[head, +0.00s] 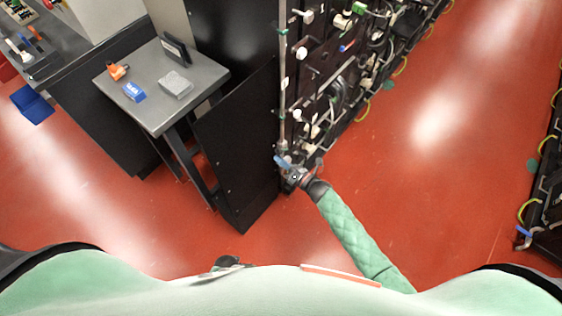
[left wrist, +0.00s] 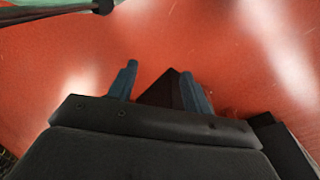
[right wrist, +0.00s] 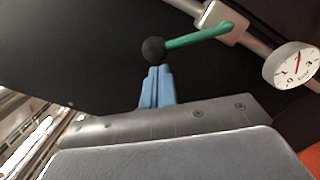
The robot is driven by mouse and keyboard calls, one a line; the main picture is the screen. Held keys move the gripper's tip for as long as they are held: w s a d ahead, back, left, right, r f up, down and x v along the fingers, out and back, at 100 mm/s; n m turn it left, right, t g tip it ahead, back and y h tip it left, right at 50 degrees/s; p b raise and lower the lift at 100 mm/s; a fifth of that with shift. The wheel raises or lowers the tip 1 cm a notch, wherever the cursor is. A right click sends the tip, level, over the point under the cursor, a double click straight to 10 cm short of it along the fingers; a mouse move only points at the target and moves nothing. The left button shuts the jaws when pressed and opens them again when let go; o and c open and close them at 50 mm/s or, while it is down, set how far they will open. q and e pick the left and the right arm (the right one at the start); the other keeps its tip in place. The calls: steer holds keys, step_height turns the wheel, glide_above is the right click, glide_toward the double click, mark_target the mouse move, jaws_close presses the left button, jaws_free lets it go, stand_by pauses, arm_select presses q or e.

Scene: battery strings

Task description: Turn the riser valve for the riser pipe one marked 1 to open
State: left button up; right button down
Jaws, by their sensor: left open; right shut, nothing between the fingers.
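In the right wrist view a green valve lever (right wrist: 199,37) with a black ball knob (right wrist: 153,50) extends from a pale valve body (right wrist: 221,20) on a pipe. My right gripper (right wrist: 157,72) is shut and empty. Its blue fingertips are at the lower edge of the knob; I cannot tell whether they touch it. In the head view the right gripper (head: 284,163) is at the foot of a grey riser pipe (head: 283,85), hiding the valve there. No number 1 marking is legible. My left gripper (left wrist: 160,82) is open and empty above red floor in the left wrist view.
A round gauge (right wrist: 291,65) sits on the pipe right of the lever. A dark panel (head: 236,150) stands left of the riser, beside a grey table (head: 150,100) with small items. Racks with cables (head: 345,75) extend behind. Open red floor (head: 430,150) lies to the right.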

steer(key=shift+r, duration=0.15)
steer(key=r+m, duration=0.1)
steer(key=m, duration=0.1)
steer(key=w+d+r+m+p, duration=0.1)
steer(key=shift+w+d+r+m, duration=0.1)
steer(key=shift+w+d+m, duration=0.05)
steer(key=shift+w+m, duration=0.2)
arm_select(q)
steer(key=shift+w+d+r+b, duration=0.25)
steer(key=shift+r+b, duration=0.3)
steer(key=shift+r, duration=0.3)
steer(key=shift+w+d+r+b, duration=0.2)
steer(key=shift+r+b, duration=0.35)
steer(key=shift+r, duration=0.35)
steer(key=shift+w+d+r+b, duration=0.15)
steer(key=shift+d+r+b, duration=0.1)
steer(key=shift+r+b, duration=0.45)
arm_select(e)
steer(key=m, duration=0.3)
glide_toward(281, 152)
steer(key=shift+w+d+r, duration=0.35)
steer(key=shift+w+r, duration=0.1)
steer(key=shift+w, duration=0.2)
steer(key=shift+w+d+r, duration=0.35)
steer(key=shift+w+r, duration=0.05)
steer(key=shift+w, duration=0.25)
